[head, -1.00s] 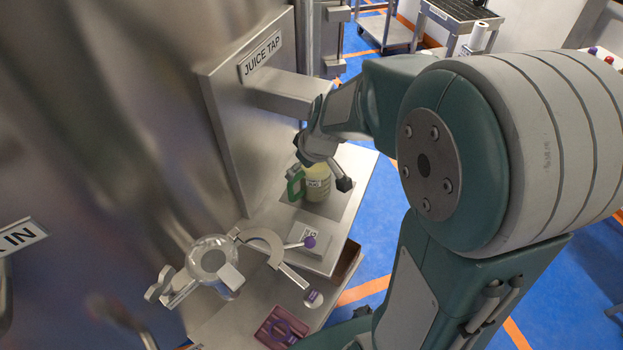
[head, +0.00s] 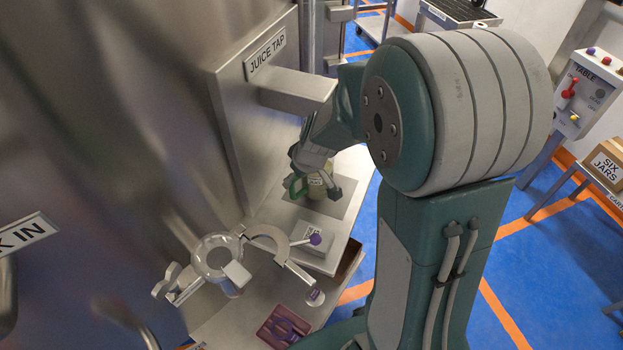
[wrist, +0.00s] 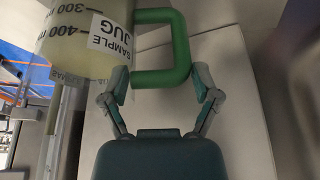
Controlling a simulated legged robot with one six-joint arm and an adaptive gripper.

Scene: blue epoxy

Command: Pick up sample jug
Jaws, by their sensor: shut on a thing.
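The sample jug (head: 318,189) is a pale, cloudy container with a green handle, standing under the juice tap on the steel bench, partly hidden by my gripper in the head view. In the wrist view the jug (wrist: 82,42) fills the upper left, with its name label and volume marks showing. My gripper (wrist: 162,82) is shut on the green handle (wrist: 182,45), one finger at each side of its lower part. In the head view my gripper (head: 313,180) is at the jug, its fingers partly hidden. I cannot tell whether the jug is clear of the surface.
The juice tap (head: 297,90) juts out close above the jug. A block with a purple-knobbed lever (head: 314,239) sits just in front. Blue floor lies right.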

